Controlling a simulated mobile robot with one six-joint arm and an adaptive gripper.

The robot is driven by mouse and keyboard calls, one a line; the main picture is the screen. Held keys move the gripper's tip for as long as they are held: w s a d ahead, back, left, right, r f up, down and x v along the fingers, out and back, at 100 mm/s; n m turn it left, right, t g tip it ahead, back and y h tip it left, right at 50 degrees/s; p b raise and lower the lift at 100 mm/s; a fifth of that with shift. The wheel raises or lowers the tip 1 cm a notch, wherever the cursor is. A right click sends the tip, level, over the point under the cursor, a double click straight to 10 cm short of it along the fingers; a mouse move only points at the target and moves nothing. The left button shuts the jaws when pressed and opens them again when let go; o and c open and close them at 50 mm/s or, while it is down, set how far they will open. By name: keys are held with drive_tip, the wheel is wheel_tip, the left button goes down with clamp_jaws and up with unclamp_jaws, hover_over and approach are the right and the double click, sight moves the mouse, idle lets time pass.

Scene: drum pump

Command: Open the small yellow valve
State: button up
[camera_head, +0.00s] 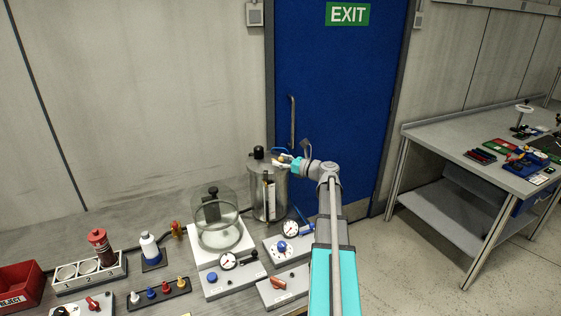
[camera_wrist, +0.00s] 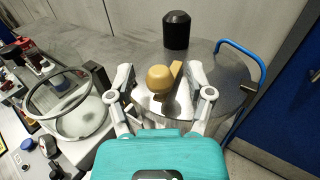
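The small yellow valve (camera_wrist: 160,79) shows in the wrist view as a round yellow knob with a flat tan lever behind it, at the top of the metal drum (camera_wrist: 225,88). My gripper (camera_wrist: 161,75) is open, with one finger on each side of the valve. I see gaps between the fingers and the knob; it does not look gripped. In the head view my gripper (camera_head: 285,160) is at the upper right of the drum (camera_head: 264,205), and the valve is a tiny yellow spot (camera_head: 282,157) there. The valve's lower part is hidden by my gripper.
A black knob (camera_wrist: 177,30) stands on the drum lid behind the valve. A blue curved handle (camera_wrist: 250,55) is at its right. A glass vessel (camera_head: 218,218) stands left of the drum. Gauges and small panels lie in front. The blue exit door (camera_head: 335,90) is behind.

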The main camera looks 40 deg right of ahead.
clamp_jaws()
drive_tip(key=shift+a+h, duration=0.1)
drive_tip(key=shift+h, duration=0.2)
drive_tip(key=shift+a+m+t+h, duration=0.35)
drive_tip(key=shift+m+t+h, duration=0.05)
drive_tip(key=shift+m+h, duration=0.45)
drive_tip(key=shift+a+m+h, duration=0.1)
drive_tip(key=shift+m+h, duration=0.35)
drive_tip(key=shift+h, duration=0.3)
drive_tip(key=shift+o, duration=0.2)
unclamp_jaws()
